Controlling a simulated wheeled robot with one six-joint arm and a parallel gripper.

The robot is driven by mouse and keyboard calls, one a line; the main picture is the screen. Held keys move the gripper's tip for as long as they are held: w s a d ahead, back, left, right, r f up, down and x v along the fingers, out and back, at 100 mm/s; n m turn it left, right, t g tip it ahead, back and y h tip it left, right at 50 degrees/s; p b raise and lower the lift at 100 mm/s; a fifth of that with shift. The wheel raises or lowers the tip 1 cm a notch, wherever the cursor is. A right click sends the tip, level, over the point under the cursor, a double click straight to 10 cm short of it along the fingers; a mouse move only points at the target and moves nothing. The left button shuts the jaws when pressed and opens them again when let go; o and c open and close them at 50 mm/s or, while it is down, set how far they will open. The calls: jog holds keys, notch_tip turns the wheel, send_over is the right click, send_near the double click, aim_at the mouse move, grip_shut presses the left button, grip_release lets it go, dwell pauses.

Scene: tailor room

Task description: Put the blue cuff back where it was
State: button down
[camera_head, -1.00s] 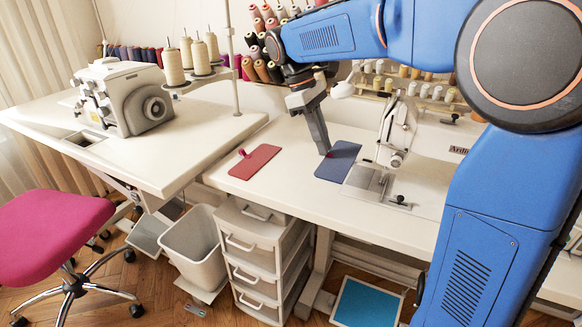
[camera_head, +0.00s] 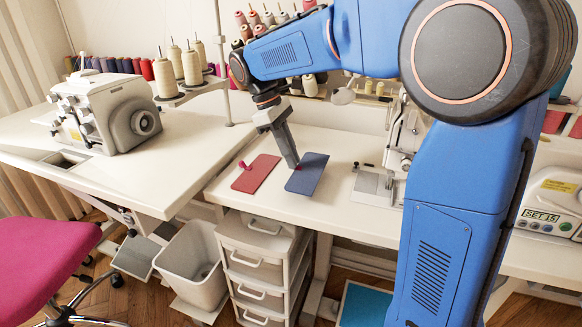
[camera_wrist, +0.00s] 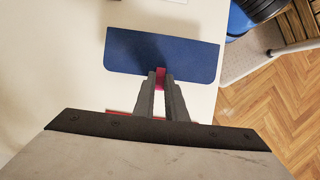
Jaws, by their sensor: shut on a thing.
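The blue cuff (camera_head: 311,172) is a flat dark blue rectangle over the white table, to the right of the red cuff (camera_head: 256,174). My gripper (camera_head: 296,166) reaches down to it from above. In the wrist view my gripper (camera_wrist: 161,80) is shut on the small pink knob at the edge of the blue cuff (camera_wrist: 160,50). I cannot tell whether the cuff touches the table or hangs just above it. The red cuff lies flat with its own pink knob upright. In the wrist view only a thin strip of red shows behind my fingers.
A sewing machine (camera_head: 397,150) stands right of the blue cuff, partly behind my arm. An overlocker (camera_head: 105,112) with thread cones stands on the left table. A drawer unit (camera_head: 262,262) and a bin (camera_head: 192,265) stand below. Table surface between cuff and sewing machine is clear.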

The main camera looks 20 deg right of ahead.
jog(key=shift+f, duration=1.75)
jog(key=shift+f, duration=0.15)
jog(key=c, duration=1.8)
grip_release()
jog(key=v, duration=1.2)
jog(key=shift+r, duration=0.2)
jog(key=shift+s+d, duration=0.1)
jog(key=shift+s, duration=0.05)
